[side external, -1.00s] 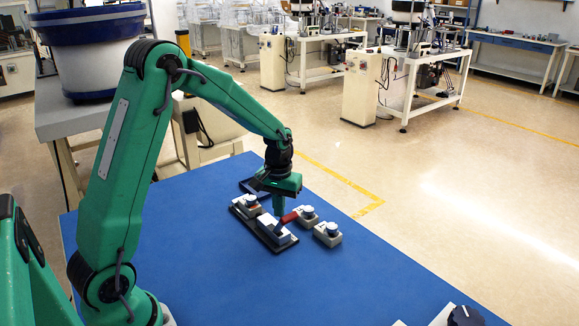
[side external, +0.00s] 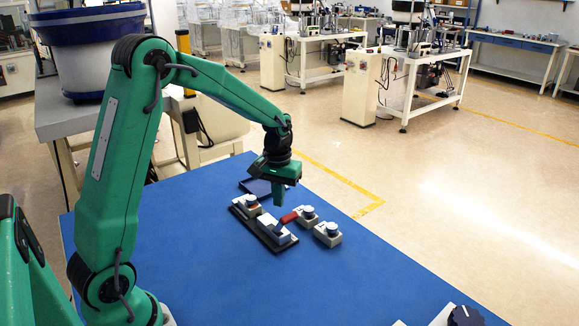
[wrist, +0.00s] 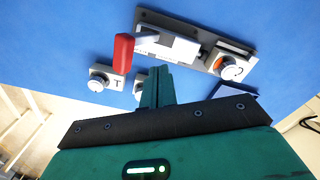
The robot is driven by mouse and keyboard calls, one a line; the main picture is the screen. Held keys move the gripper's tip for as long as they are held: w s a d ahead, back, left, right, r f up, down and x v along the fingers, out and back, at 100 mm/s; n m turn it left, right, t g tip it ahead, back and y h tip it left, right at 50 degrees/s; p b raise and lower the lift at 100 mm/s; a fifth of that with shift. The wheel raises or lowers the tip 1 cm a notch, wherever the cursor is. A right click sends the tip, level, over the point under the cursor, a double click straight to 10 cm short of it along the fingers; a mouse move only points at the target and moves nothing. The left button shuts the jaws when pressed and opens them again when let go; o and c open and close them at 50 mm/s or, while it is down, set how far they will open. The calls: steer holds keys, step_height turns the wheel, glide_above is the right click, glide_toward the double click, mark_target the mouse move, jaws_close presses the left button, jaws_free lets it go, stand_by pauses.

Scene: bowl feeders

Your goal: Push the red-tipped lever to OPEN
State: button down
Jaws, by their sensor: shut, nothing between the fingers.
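The red-tipped lever (side external: 289,216) is on a small white-and-grey box on a dark base plate (side external: 262,236) on the blue table. In the side view its red tip points right and slightly up from the box. In the wrist view the red tip (wrist: 124,54) is left of the white box (wrist: 168,46), joined to it by a grey shaft. My gripper (side external: 278,203) is shut and empty, pointing down just above and behind the lever, apart from it as far as I can tell. Its fingers (wrist: 157,72) show below the lever box in the wrist view. No OPEN marking is legible.
A round-knobbed block (side external: 246,204) sits on the plate's far end. Two more knobbed blocks (side external: 307,215) (side external: 327,232) stand right of the lever. A dark tray (side external: 256,187) lies behind my gripper. The table's right and front are mostly clear, with a dark knob (side external: 465,316) at the front edge.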

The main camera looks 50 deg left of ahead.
step_height(320, 180, up, 5)
steer(key=shift+f, duration=0.1)
stand_by(0.7)
stand_by(0.3)
steer(key=s+d+r+m+t, duration=0.2)
steer(key=s+d+r, duration=0.1)
steer(key=s, duration=0.3)
steer(key=s+d+r+m+t, duration=0.1)
steer(key=s+d+r+m, duration=0.1)
steer(key=s, duration=0.5)
steer(key=s+d+r+m+t, duration=0.2)
steer(key=s+d+r, duration=0.2)
steer(key=s, duration=0.3)
steer(key=shift+s+d+r+t, duration=0.15)
steer(key=shift+d+r+t, duration=0.15)
steer(key=shift+d, duration=0.25)
